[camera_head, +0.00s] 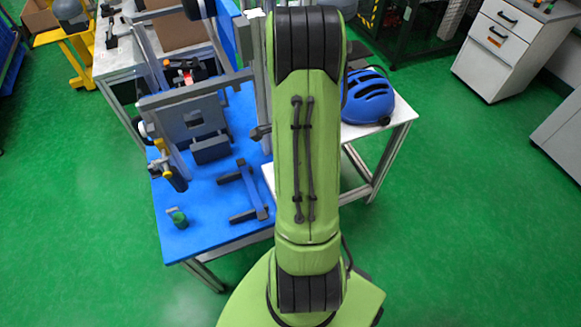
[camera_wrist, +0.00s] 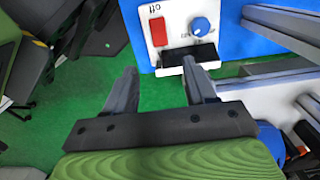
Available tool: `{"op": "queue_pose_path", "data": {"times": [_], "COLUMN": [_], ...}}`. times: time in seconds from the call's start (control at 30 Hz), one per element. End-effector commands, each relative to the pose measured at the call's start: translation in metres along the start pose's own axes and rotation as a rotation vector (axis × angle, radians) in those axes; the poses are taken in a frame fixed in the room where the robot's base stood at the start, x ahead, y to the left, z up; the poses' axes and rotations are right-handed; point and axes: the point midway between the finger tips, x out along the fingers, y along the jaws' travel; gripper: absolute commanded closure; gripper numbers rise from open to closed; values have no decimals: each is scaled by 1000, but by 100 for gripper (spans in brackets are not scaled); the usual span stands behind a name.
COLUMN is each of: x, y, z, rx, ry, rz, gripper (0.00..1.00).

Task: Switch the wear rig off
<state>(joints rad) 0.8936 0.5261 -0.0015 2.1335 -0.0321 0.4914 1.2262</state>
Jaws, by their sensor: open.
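In the wrist view a white control panel (camera_wrist: 177,42) is set on a blue surface. It carries a red rectangular switch (camera_wrist: 158,32) and, right of it, a round blue knob (camera_wrist: 201,27). Small lettering above the switch appears upside down and looks like "off". A black block (camera_wrist: 189,56) sticks out below the knob. My gripper (camera_wrist: 160,78) is open and empty, its two fingers apart and pointing toward the panel. The right finger's tip appears just below the black block; I cannot tell whether they touch. In the head view my arm hides the gripper and I cannot make out the panel.
A blue-topped table (camera_head: 206,222) with a metal-framed rig (camera_head: 193,118) stands left of my arm. A small green-topped item (camera_head: 177,218) is near its front corner. A blue helmet (camera_head: 368,97) rests on a white table (camera_head: 386,132) to the right. Green floor is open at right.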

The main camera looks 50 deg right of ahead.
Motion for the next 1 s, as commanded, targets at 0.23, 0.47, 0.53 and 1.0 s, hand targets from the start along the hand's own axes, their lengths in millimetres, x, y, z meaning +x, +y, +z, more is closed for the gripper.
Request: {"op": "queue_pose_path", "data": {"times": [0.23,0.47,0.53,1.0], "x": [-47,-49,-49,-80], "y": [0,0,0,-2], "z": [0,0,0,24], "rx": [1,1,1,-144], "ry": [2,0,0,15], "rz": [-2,2,1,-36], "gripper": [45,45,45,45]}}
